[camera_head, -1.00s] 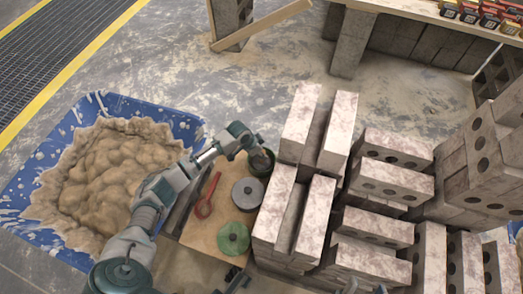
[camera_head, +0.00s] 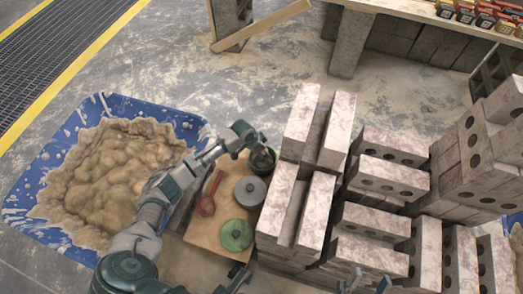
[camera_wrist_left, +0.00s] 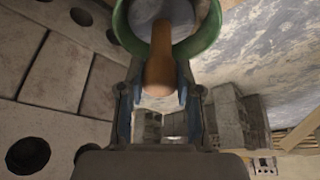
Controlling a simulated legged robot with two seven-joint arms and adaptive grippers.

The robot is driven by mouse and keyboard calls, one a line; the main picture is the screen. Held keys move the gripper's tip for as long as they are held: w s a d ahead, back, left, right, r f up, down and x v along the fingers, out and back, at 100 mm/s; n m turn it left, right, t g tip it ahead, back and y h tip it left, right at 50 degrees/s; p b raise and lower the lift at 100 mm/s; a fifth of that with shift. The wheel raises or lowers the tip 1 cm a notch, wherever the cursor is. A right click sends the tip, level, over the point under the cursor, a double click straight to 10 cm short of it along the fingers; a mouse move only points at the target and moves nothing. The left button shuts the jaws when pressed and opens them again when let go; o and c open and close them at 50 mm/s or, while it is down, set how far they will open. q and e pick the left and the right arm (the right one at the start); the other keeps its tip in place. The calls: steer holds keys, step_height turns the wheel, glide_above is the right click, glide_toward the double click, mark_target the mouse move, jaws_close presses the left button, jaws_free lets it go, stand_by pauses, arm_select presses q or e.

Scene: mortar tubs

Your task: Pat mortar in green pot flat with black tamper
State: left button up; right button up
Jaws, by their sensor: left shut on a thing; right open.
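The green pot (camera_head: 262,162) stands at the far right corner of the wooden board, close to the pale bricks. My left gripper (camera_head: 259,147) is over it and hides part of its inside. In the left wrist view, my left gripper (camera_wrist_left: 154,95) is shut on a brown handle (camera_wrist_left: 160,65), which I take to be the tamper's. The handle points into the green pot's rim (camera_wrist_left: 198,45). The tamper's black head and the mortar surface cannot be made out clearly. My right gripper (camera_head: 367,284) is open and empty at the bottom edge of the head view.
The wooden board (camera_head: 207,232) also carries a grey round pot (camera_head: 250,191), a green round lid or pot (camera_head: 236,235) and a red tool (camera_head: 208,193). A blue tub (camera_head: 30,190) of mortar lies left. Stacked bricks (camera_head: 310,220) crowd the right side.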

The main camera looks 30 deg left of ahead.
arm_select(q)
steer(key=shift+d+r, duration=0.2)
steer(key=shift+d, duration=0.05)
arm_select(e)
steer(key=shift+r, duration=0.3)
arm_select(q)
steer(key=shift+f, duration=0.15)
steer(key=shift+s+f+b, duration=0.1)
steer(key=shift+f+b, duration=0.25)
steer(key=shift+f, duration=0.5)
steer(key=shift+r, duration=0.1)
arm_select(e)
steer(key=shift+f, duration=0.45)
arm_select(q)
steer(key=shift+r, duration=0.1)
arm_select(e)
steer(key=shift+r, duration=0.1)
arm_select(q)
steer(key=shift+r+p, duration=0.75)
steer(key=shift+p, duration=0.05)
arm_select(e)
steer(key=shift+s+r, duration=0.15)
steer(key=shift+r, duration=0.75)
arm_select(q)
steer(key=shift+f, duration=0.15)
arm_select(e)
steer(key=shift+f, duration=0.1)
